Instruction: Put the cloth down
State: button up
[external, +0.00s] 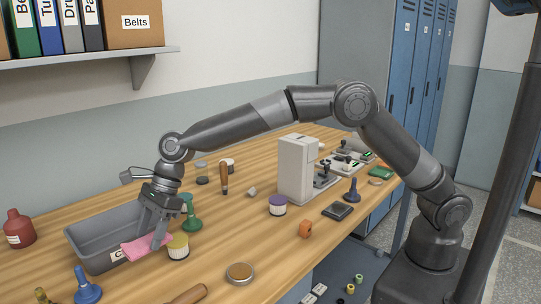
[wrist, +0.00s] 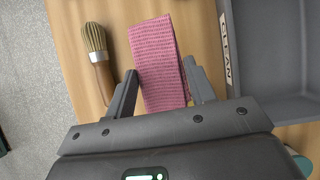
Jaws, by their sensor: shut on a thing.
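A pink waffle-weave cloth (external: 135,250) hangs at the front right of the grey tray in the external view. My gripper (external: 151,236) points down and is shut on the cloth. In the wrist view the folded pink cloth (wrist: 157,50) lies between the two fingers of my gripper (wrist: 159,72). The cloth is beside the tray, over the wooden bench, not inside it. I cannot tell whether its underside touches the bench.
The grey tray (wrist: 275,105), labelled CLEAN, is just right of the cloth in the wrist view. A brush (wrist: 98,55) lies left. Bench around the round tin (external: 240,272) has free room.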

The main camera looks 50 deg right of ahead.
jog(key=w+d+n, duration=0.2)
jog(key=d, duration=1.1)
jog(key=n+g, duration=0.2)
send_over(246, 233)
jog(key=w, duration=0.1)
jog(key=f, duration=0.1)
jog(key=d+f, duration=0.1)
jog(key=f, duration=0.1)
jog(key=d+f, duration=0.1)
jog(key=f, duration=0.1)
jog(key=shift+s+f, duration=0.1)
jog(key=shift+f, duration=2.3)
jog(key=shift+f, duration=0.15)
jog(key=o, duration=1)
jog(key=shift+c, duration=0.2)
